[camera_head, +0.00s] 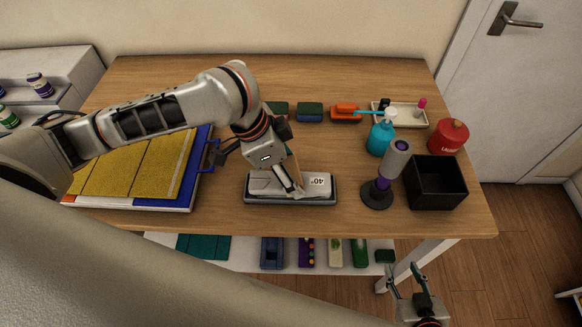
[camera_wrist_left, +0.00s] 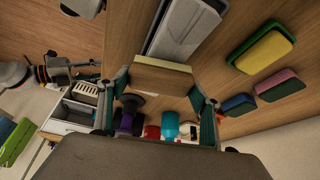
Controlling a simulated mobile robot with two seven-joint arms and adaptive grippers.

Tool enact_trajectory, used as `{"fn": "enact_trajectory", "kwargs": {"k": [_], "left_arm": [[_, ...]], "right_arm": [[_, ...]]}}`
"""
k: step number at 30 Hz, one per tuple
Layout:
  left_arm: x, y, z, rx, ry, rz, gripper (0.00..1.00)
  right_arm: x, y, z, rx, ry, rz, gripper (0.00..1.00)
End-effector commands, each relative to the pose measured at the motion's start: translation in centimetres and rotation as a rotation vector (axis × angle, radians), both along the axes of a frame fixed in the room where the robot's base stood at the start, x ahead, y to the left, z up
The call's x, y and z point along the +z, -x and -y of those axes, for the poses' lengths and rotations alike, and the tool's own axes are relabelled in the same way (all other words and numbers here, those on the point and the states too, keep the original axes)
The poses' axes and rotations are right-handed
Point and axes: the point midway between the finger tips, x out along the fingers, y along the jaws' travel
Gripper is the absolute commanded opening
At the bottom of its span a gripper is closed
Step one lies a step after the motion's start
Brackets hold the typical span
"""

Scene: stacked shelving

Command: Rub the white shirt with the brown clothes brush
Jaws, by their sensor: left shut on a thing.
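The white shirt appears as a flat white thing marked "40°" (camera_head: 318,183) lying on a grey tray (camera_head: 262,201) on the wooden table. It also shows at the top of the wrist view (camera_wrist_left: 188,22). My left gripper (camera_head: 291,186) is over the white thing in the head view. In the left wrist view its fingers (camera_wrist_left: 162,100) are shut on the brown clothes brush (camera_wrist_left: 160,80), a brown block with a pale layer. The gripper mostly hides the brush in the head view; contact with the white thing is unclear. My right gripper (camera_head: 414,285) is open and empty, below the table's front right.
Yellow cloths (camera_head: 128,167) lie left. Behind are a blue sponge (camera_head: 310,111), an orange brush (camera_head: 345,113) and a pale tray (camera_head: 407,121). A purple-grey stand (camera_head: 385,180), teal bottle (camera_head: 380,138), red canister (camera_head: 449,137) and black box (camera_head: 436,184) stand right.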

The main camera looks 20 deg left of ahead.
Motion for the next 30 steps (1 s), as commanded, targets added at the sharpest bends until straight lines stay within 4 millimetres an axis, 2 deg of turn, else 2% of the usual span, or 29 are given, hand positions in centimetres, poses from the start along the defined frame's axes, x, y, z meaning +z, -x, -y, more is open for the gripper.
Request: {"fn": "enact_trajectory", "kwargs": {"k": [30], "left_arm": [[-0.36,0.0,-0.02,-0.001,-0.001,0.0,0.46]], "right_arm": [[0.79,0.02,0.0,0.0,0.0,0.0,0.4]]}}
